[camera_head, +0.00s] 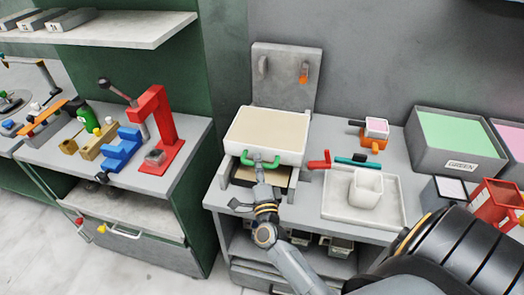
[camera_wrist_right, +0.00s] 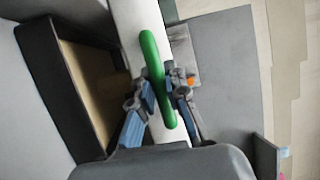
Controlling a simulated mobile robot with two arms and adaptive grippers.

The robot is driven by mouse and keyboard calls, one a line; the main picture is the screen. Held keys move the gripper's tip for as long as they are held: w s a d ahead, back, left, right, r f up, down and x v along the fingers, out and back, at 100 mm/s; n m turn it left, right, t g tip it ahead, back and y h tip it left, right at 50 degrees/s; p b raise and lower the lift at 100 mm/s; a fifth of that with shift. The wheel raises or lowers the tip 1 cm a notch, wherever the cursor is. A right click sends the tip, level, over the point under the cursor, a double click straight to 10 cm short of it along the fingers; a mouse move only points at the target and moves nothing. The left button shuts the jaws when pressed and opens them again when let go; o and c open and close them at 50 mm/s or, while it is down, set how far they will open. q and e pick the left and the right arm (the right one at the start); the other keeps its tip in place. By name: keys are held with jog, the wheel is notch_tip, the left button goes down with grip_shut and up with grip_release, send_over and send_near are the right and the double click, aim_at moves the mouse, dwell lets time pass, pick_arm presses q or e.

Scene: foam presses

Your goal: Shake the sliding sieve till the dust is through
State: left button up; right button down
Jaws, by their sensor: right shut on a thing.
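The sliding sieve (camera_head: 240,146) is a white box with a flat beige layer on top, on the grey bench below the upright panel. Its green handle (camera_head: 272,161) is on the front side and also crosses the wrist view (camera_wrist_right: 150,52). My right gripper (camera_head: 260,166) is shut on this handle, with one finger on each side of it in the wrist view (camera_wrist_right: 166,92). A dark tray (camera_wrist_right: 45,75) with a beige bottom sits under the sieve and partly hidden in the head view. My left gripper is not in view.
Right of the sieve are a white tray (camera_head: 335,213) with a white cup (camera_head: 366,187), and red and teal handled tools. A grey bin (camera_head: 455,163) marked GREEN stands farther right. A red press (camera_head: 160,125) stands on the left bench. A gap separates the benches.

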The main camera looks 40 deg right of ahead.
jog(key=shift+s+a, duration=0.75)
jog(key=shift+a, duration=0.1)
jog(key=c, duration=1.3)
grip_release()
jog(key=shift+c, duration=0.2)
jog(key=v, duration=1.2)
jog(key=shift+f, duration=0.1)
